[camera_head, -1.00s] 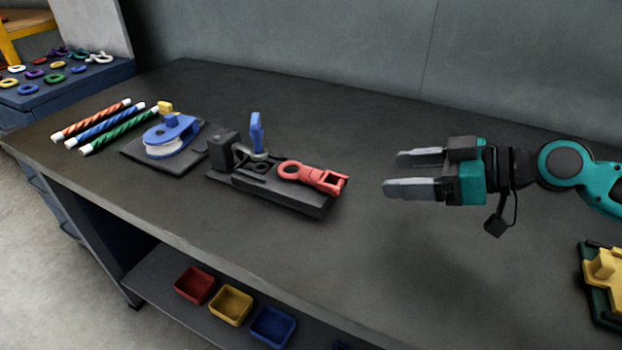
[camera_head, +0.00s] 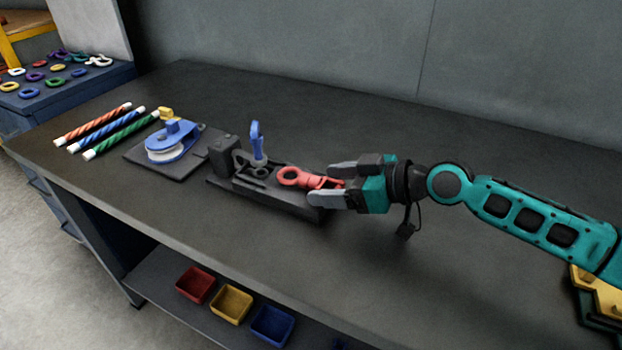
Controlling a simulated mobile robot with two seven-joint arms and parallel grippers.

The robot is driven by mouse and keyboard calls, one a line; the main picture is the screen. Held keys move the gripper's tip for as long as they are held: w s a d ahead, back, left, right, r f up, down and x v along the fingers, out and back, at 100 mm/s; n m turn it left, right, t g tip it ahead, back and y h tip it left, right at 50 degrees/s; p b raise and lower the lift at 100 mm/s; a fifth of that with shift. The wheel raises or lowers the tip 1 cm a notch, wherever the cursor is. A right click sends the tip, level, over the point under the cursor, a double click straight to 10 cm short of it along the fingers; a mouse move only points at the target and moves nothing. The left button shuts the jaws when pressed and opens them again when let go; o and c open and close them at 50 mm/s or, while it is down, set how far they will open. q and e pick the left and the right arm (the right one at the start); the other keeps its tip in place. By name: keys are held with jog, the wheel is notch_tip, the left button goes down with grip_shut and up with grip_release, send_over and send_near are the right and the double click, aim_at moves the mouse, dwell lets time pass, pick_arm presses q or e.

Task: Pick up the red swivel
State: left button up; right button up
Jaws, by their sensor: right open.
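The red swivel (camera_head: 290,176) lies on the right part of a black fixture block (camera_head: 235,190), with its ring end to the left. My right gripper (camera_head: 319,183) is open, its fingers pointing left at the swivel's right end. One finger is on the far side and one on the near side of that end in the picture. The fingers and gripper body hide part of the swivel's right end. I cannot tell whether the fingers touch it. My left gripper is not in view.
A blue-handled clamp (camera_head: 257,142) stands on the fixture, left of the swivel. A blue pulley (camera_head: 172,142) on a black plate and several striped rods (camera_head: 105,129) lie further left. Red (camera_head: 195,284), yellow and blue bins sit on the shelf below. The bench behind is clear.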

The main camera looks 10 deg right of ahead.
jog(key=shift+c, duration=0.5)
jog(key=c, duration=1.2)
grip_shut()
jog(key=shift+r, duration=0.15)
